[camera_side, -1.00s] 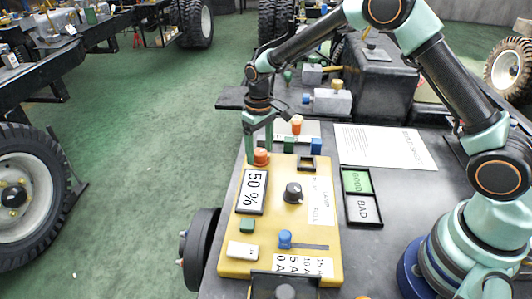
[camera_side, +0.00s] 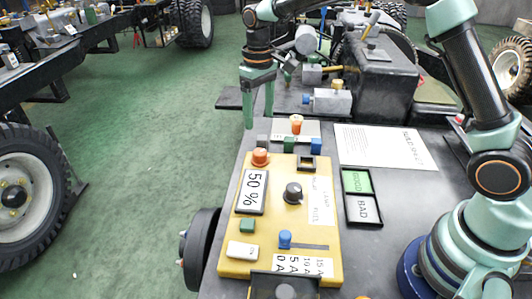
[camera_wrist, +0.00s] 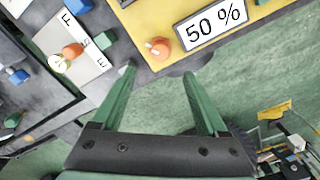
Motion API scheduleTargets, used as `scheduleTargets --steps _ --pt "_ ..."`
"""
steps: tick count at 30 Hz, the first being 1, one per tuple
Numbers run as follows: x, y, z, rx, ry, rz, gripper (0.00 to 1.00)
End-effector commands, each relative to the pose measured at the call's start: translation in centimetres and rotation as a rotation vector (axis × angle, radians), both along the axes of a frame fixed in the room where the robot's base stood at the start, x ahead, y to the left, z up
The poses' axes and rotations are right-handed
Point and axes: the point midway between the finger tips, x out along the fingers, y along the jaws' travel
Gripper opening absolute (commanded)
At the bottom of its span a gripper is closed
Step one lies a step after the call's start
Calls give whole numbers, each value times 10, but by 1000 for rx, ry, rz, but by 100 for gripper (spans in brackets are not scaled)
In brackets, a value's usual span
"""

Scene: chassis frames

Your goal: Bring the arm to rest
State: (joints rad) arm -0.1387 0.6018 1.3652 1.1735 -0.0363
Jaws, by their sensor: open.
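My gripper (camera_side: 258,112) is raised above the far left edge of the dark worktop in the side view. In the wrist view, my gripper (camera_wrist: 160,85) has its two green fingers spread apart with nothing between them. The yellow control panel (camera_side: 225,268) lies on the worktop, apart from and nearer the camera than the fingers. Its orange knob (camera_side: 260,156) stands at the panel's far left corner. The orange knob (camera_wrist: 157,48) also shows in the wrist view, beyond the fingertips and beside the "50 %" display (camera_wrist: 212,25).
A grey plate (camera_side: 311,130) with an orange-topped part and small blocks lies behind the panel. Grey valve-like parts (camera_side: 330,102) and a dark box (camera_side: 380,68) stand further back. A paper sheet (camera_side: 385,147) and GOOD/BAD tray (camera_side: 346,213) lie right. Open green floor (camera_side: 130,170) is left.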

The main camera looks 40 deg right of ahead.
Motion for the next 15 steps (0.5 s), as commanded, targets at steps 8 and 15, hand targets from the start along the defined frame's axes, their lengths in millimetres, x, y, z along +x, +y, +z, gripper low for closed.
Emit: scheduleTargets --steps 8,15 --pt "0 0 9 0 0 0 76" --pt "-1 -1 12 1 -5 -1 76"
